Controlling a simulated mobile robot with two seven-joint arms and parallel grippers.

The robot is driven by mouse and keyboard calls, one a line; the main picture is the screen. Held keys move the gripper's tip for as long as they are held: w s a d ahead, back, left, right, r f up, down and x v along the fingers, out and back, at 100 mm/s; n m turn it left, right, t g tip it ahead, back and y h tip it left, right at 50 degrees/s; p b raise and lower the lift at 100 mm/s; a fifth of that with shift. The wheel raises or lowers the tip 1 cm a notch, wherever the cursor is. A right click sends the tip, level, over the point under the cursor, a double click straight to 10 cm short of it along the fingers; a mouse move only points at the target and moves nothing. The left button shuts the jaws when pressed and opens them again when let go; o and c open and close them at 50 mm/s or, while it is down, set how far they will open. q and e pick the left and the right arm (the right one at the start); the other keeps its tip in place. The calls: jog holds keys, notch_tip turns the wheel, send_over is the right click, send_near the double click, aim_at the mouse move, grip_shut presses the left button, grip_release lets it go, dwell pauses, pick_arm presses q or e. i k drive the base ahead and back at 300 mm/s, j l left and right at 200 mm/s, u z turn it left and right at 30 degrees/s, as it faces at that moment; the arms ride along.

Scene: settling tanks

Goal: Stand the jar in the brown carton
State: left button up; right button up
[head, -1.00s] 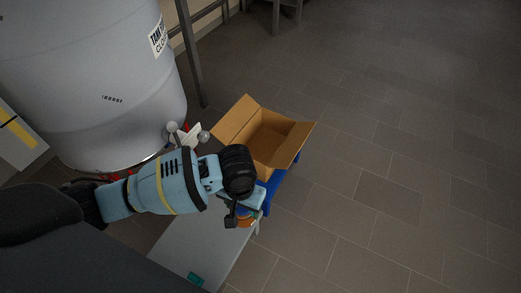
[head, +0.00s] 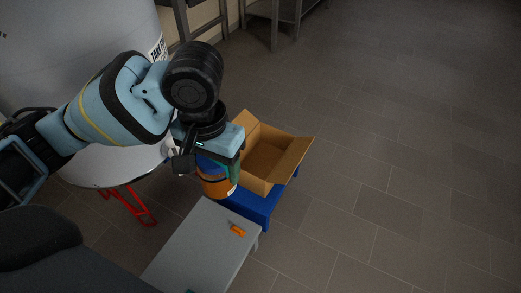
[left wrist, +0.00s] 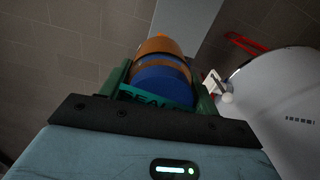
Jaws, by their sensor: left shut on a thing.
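The gripper and arm hide the jar's top and the carton's left side. My right gripper is not in view.
The carton rests on a blue support (head: 258,206) beside the grey table (head: 200,245). A small orange-handled item (head: 238,230) lies on the table. Floor at right is clear.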

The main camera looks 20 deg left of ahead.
aim_at(263, 165)
jog(key=i+l, duration=0.35)
jog(key=l, duration=0.15)
jog(key=i+j, duration=0.1)
jog(key=i, duration=0.9)
